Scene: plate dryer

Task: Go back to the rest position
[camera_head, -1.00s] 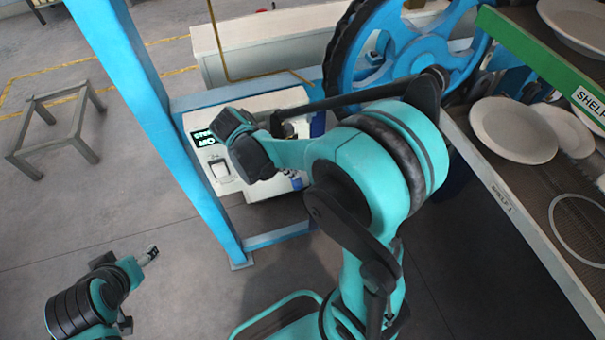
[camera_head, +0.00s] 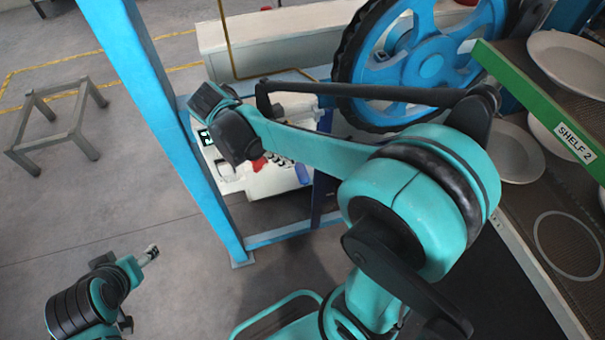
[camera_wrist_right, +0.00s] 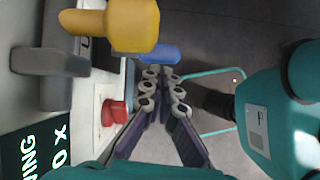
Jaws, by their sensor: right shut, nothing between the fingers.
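My right arm reaches across the middle of the head view, its dark wrist over the white control box (camera_head: 285,182). My right gripper (camera_head: 282,162) shows small and partly hidden there, in front of the box. In the right wrist view, the two fingers of the right gripper (camera_wrist_right: 163,80) are close together with nothing between them. They are beside the box's red button (camera_wrist_right: 114,112) and a yellow knob (camera_wrist_right: 120,25), apparently without touching them. My left gripper (camera_head: 150,254) is at the lower left over bare floor, too small to tell whether open.
A blue post (camera_head: 165,125) stands just left of the box. A large blue wheel (camera_head: 420,65) is behind my right arm. The rack's green-edged shelf (camera_head: 530,95), with plates, is on the right. A grey stool frame (camera_head: 75,125) stands left. Floor between the left arm and post is clear.

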